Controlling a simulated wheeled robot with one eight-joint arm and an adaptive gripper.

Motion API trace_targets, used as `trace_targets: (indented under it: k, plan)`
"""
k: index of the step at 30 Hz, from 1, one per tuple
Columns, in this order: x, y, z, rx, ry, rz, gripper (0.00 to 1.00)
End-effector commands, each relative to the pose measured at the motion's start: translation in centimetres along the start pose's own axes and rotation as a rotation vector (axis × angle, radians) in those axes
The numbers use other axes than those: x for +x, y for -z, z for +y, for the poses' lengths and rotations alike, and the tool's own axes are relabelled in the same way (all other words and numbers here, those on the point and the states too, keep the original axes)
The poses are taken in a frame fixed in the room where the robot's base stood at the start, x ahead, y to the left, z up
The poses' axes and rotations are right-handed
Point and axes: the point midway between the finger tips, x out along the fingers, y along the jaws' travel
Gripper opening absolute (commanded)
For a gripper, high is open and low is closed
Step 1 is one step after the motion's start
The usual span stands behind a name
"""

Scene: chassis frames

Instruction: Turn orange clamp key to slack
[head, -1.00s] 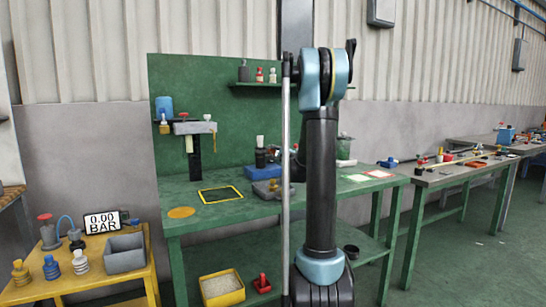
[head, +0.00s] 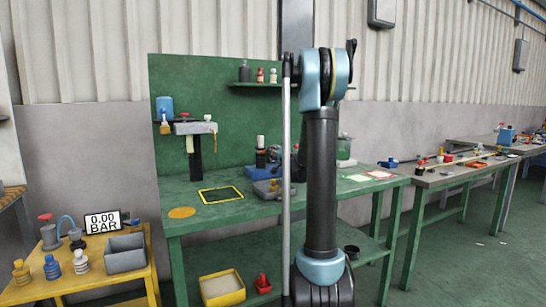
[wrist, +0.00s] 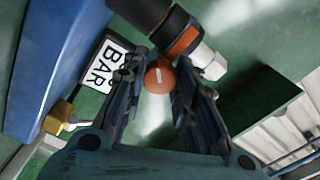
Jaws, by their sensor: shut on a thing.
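The orange clamp key (wrist: 159,76) is a round knob with a white mark on its face, seen in the wrist view between the two fingertips. My gripper (wrist: 158,82) is shut on it. Just above it is a black cylinder (wrist: 168,22) with an orange band and a whitish end. In the head view a black upright part with a white top (head: 261,150) stands at a blue block (head: 258,172) on the green bench. My arm hides part of that area, and my gripper cannot be made out there.
A blue body (wrist: 50,60) fills the wrist view's left, beside a BAR display (wrist: 103,66). In the head view the display (head: 103,222) reads 0.00 BAR on the yellow table, by a grey bin (head: 125,253). A yellow-framed area (head: 221,194) on the green bench (head: 195,213) is empty.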

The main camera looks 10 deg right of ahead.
Motion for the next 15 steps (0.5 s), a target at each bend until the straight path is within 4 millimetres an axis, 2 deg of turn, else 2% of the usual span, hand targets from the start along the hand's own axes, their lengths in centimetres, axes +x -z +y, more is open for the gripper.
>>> trace_targets:
  k: [15]
  plan:
    - [-0.22,-0.06,0.19,-0.095,-0.003,0.001,0.03]
